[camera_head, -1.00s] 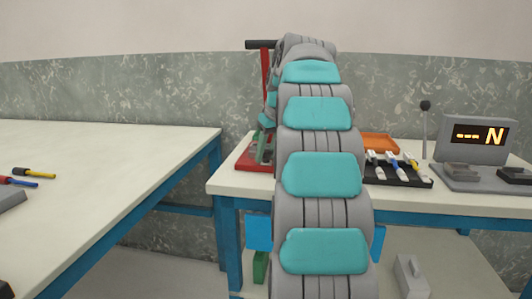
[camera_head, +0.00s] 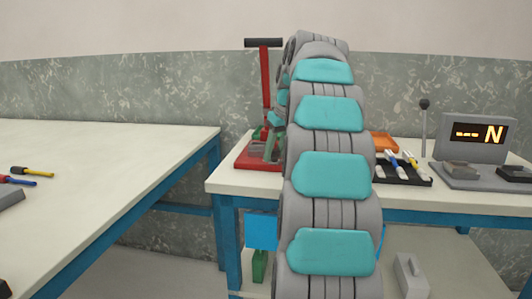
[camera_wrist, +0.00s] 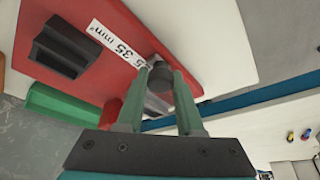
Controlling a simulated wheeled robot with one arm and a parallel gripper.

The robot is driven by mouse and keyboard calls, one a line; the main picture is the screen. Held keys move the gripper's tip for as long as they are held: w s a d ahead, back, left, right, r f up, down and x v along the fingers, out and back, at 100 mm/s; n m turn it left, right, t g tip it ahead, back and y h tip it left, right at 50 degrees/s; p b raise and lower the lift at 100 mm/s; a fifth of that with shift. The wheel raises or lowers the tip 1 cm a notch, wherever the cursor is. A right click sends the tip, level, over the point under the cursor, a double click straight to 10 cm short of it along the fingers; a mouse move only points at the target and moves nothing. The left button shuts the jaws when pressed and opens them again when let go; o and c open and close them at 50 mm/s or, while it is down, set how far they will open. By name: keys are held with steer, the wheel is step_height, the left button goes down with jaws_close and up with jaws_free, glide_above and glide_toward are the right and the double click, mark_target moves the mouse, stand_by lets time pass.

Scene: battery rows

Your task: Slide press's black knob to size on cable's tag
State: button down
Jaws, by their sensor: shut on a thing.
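The red press (camera_head: 266,80) stands on the right table, with its upright lever and black crossbar handle showing left of my arm. In the wrist view its red base (camera_wrist: 150,22) carries a white scale strip (camera_wrist: 113,42) whose print reads partly "5 35 mm²". The black knob (camera_wrist: 159,72) sits at the end of that strip. My gripper (camera_wrist: 162,84) is shut on the knob, one finger on each side. The pointer and the rest of the scale are hidden. No cable tag is readable.
A black tray (camera_head: 405,181) with several cable pieces and an orange tray (camera_head: 384,142) stand right of my arm. A tester with a lit display (camera_head: 478,136) is farther right.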

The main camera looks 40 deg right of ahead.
steer(key=shift+s+d, duration=0.2)
steer(key=c, duration=0.5)
jaws_free()
steer(key=shift+c, duration=0.2)
steer(key=shift+r, duration=0.1)
steer(key=shift+v, duration=0.85)
steer(key=p+v, duration=0.2)
steer(key=v, duration=0.4)
